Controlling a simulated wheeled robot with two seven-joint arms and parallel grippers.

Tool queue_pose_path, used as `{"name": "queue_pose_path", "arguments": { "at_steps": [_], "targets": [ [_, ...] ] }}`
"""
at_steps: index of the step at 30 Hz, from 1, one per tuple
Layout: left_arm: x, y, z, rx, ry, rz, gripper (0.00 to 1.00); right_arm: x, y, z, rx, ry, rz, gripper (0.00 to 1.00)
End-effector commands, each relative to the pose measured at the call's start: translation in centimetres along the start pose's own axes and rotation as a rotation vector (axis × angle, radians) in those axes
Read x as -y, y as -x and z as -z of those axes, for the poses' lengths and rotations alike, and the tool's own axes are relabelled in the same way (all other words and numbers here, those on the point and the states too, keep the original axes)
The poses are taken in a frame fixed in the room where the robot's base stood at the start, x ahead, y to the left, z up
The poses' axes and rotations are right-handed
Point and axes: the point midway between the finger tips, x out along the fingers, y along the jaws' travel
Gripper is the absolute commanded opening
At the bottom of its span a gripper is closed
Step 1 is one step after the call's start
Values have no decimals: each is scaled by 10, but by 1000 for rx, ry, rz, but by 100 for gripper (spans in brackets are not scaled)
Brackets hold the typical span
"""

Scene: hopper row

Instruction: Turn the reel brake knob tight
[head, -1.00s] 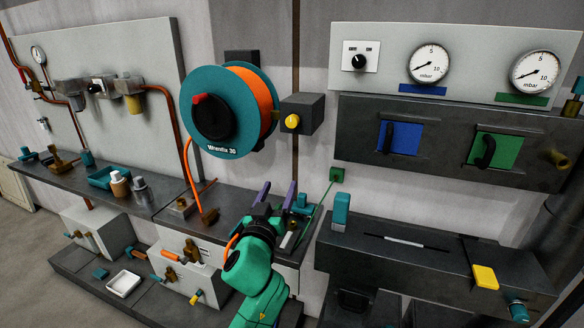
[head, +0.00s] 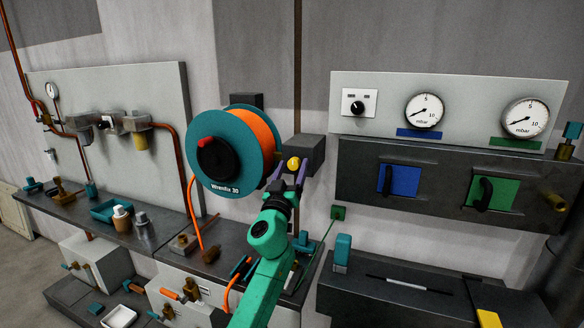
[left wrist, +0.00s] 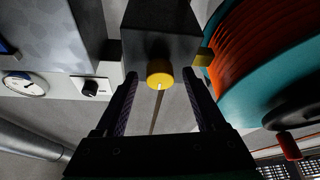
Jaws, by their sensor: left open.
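The yellow reel brake knob (head: 293,163) sits on the front of a dark box (head: 311,150) to the right of the reel. My left gripper (head: 290,176) is open just in front of and slightly below the knob, its two purple fingers pointing up at it. In the left wrist view, the knob (left wrist: 159,73) lies between the two fingertips (left wrist: 160,76), with a gap on each side. I cannot tell how deep the knob is between the fingers. A thin pale mark shows on its face. My right gripper is not in view.
The teal reel (head: 246,128) with orange hose and a black hub with a red grip stands close left of the box. A panel with two gauges (head: 423,111) is on the right wall. A dark bench (head: 140,235) with small items runs below.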

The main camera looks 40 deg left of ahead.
Motion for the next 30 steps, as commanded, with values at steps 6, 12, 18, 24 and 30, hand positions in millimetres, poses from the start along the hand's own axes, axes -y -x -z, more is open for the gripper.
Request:
{"name": "queue_pose_path", "arguments": {
  "at_steps": [6, 12, 18, 24, 30],
  "targets": [
    [0, 0, 0, 0, 0, 0, 41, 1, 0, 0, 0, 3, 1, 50],
    [0, 1, 0, 0, 0, 0, 0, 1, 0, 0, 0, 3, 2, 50],
    [0, 1, 0, 0, -15, -6, 0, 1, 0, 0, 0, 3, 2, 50],
    [1, 1, 0, 0, -81, -33, 0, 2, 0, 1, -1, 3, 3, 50],
    [2, 1, 0, 1, -208, -86, 0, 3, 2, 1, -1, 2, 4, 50]
  ]
}}
